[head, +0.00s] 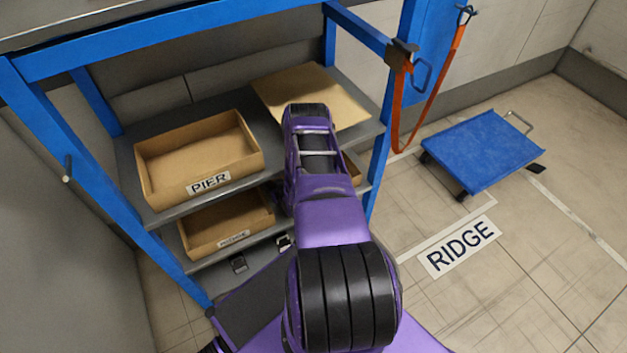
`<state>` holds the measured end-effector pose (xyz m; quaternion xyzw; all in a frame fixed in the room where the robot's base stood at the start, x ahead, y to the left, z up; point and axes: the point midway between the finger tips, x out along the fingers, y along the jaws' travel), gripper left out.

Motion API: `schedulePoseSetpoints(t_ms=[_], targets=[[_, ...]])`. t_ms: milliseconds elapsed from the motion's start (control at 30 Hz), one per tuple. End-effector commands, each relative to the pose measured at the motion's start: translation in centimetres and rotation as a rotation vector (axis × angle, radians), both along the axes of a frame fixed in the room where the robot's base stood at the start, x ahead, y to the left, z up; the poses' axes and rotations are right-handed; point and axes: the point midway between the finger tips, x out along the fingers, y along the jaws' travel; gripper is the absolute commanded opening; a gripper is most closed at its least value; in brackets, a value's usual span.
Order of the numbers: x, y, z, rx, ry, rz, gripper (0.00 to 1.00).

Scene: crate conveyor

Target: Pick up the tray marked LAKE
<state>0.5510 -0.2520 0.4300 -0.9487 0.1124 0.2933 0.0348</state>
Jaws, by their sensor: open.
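No tray in the head view shows a label that I can read as LAKE. A cardboard-brown tray (257,139) marked PIER sits on the upper shelf. My raised purple arm hides the shelf's middle.
A flat tan board (312,97) lies on the upper shelf, right. Blue posts (95,180) frame the shelves. An orange strap (428,97) hangs at the right post. A blue platform cart (481,150) stands on the floor behind the RIDGE floor sign (460,246). Floor there is clear.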

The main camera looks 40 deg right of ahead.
Motion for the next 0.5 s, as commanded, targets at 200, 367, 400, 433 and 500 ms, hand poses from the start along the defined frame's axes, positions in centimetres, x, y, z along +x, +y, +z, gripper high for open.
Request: schedulePoseSetpoints(t_ms=[200,367,400,433,500], targets=[[0.03,-0.01,0.04,0.0,0.0,0.0,0.39],[0.02,0.0,0.05,0.0,0.0,0.0,0.1],[0.02,-0.01,0.05,0.0,0.0,0.0,0.03],[0.02,-0.01,0.05,0.0,0.0,0.0,0.0],[0.01,-0.01,0.05,0.0,0.0,0.0,0.0]])
